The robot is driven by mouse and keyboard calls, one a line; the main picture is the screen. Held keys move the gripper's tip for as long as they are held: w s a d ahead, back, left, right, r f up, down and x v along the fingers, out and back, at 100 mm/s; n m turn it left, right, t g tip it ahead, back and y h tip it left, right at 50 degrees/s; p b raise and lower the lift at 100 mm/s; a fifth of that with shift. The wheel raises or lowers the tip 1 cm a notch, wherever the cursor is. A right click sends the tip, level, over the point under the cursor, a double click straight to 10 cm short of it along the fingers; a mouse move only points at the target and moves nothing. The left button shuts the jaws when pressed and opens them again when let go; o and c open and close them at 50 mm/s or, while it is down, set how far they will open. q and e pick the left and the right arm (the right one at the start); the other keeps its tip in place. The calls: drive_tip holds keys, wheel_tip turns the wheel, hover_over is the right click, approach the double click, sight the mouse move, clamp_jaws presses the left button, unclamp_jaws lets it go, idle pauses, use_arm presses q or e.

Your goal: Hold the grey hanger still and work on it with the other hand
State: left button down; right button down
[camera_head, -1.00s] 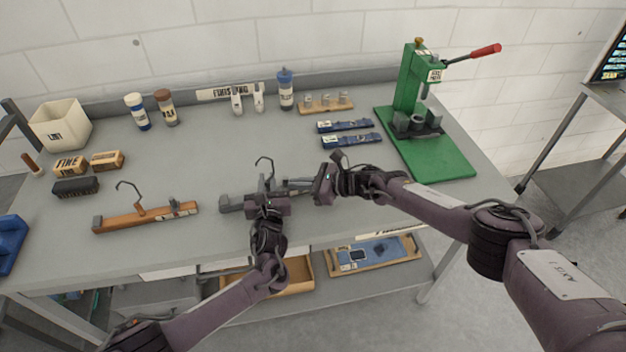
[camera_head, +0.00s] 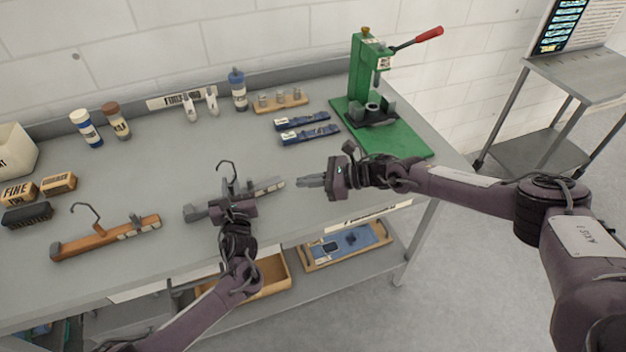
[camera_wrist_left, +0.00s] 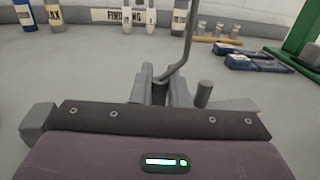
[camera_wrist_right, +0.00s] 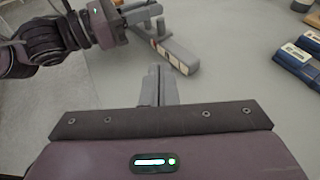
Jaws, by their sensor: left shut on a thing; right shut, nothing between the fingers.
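The grey hanger (camera_head: 268,186) lies on the grey bench near its front edge, its dark wire hook (camera_head: 228,168) standing up. It also shows in the right wrist view (camera_wrist_right: 178,55). My left gripper (camera_head: 234,192) is shut on the hanger around its middle, below the hook; in the left wrist view the fingers (camera_wrist_left: 165,92) straddle its body. My right gripper (camera_head: 312,181) is shut and empty, just right of the hanger's labelled right end and apart from it. In the right wrist view its fingertips (camera_wrist_right: 158,80) are pressed together.
A wooden hanger (camera_head: 105,238) lies to the left. Two blue packets (camera_head: 309,134), a green press (camera_head: 375,110), bottles (camera_head: 238,90) and a wooden block with metal pieces (camera_head: 281,102) stand behind. Bare bench lies between the grey hanger and the packets.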

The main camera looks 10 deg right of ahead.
drive_tip(key=shift+v, duration=0.8)
use_arm(q)
drive_tip(key=c, duration=1.3)
unclamp_jaws()
